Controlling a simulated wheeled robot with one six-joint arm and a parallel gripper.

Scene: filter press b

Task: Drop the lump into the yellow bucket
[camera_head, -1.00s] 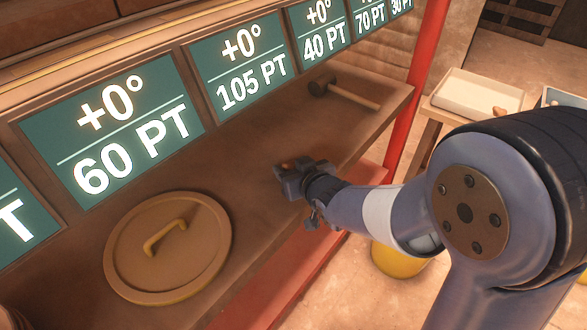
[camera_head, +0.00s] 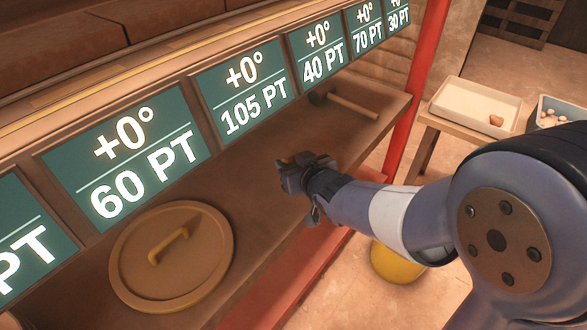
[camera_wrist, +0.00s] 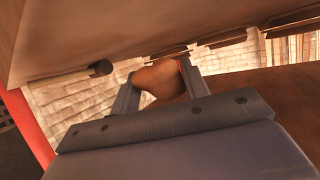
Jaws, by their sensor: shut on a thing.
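My gripper (camera_head: 290,170) is over the brown shelf (camera_head: 262,190), seen from behind in the head view. In the wrist view my gripper (camera_wrist: 156,88) is shut on a rounded brown lump (camera_wrist: 160,80), held between its two fingers. In the head view only a small orange-brown bit of the lump shows at the jaws. The yellow bucket (camera_head: 395,266) stands on the floor below the shelf, to the right of the gripper. My arm partly covers it, and its inside is hidden.
A round lid (camera_head: 205,262) with a yellow handle lies on the shelf at the left. A mallet (camera_head: 350,104) lies at the far end, near a red post (camera_head: 412,110). A side table holds a white tray (camera_head: 450,98) with one brown lump, and a grey-blue bin (camera_head: 545,103).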

